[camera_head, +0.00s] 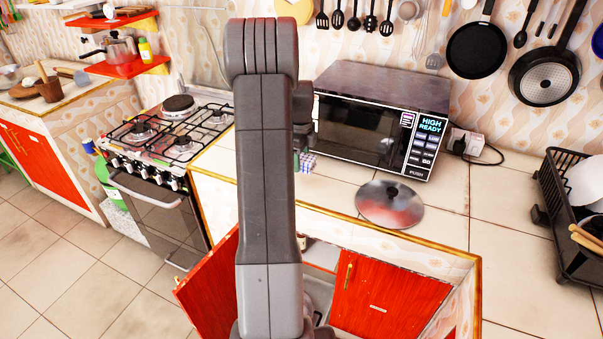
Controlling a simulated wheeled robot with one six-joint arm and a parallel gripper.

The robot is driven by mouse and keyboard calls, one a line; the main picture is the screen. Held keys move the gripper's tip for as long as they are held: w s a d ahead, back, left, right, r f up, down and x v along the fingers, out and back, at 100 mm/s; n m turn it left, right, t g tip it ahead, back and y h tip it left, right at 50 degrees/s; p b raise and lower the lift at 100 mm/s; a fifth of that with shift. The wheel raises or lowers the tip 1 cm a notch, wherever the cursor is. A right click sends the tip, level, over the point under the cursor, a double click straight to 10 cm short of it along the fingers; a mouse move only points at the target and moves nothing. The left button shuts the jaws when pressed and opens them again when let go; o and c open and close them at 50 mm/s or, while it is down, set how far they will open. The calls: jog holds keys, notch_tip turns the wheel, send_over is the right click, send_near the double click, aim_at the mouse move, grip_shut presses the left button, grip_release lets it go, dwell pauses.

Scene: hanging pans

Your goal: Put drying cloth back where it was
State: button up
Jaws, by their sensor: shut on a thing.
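A small piece of checked cloth (307,162), pale with blue and red, shows just right of my arm, in front of the microwave's left end. I take it to be the drying cloth; most of it is hidden behind my arm. The dark end of my gripper (301,125) shows just above the cloth, beside my upright arm. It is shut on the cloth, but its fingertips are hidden. I cannot tell whether the cloth touches the counter.
The microwave (378,118) stands close right of my gripper. A round metal lid (390,204) lies on the tiled counter (440,190). The gas stove (170,135) is left, a dish rack (565,215) far right. Pans (477,50) hang above. A red cabinet door (212,285) stands open below.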

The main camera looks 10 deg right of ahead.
jog(key=shift+f+p, duration=0.5)
jog(key=shift+f, duration=2.75)
jog(key=shift+f, duration=0.15)
jog(key=o, duration=0.9)
notch_tip(320, 180, up, 12)
jog(key=shift+r+b, duration=0.15)
jog(key=shift+b, duration=0.65)
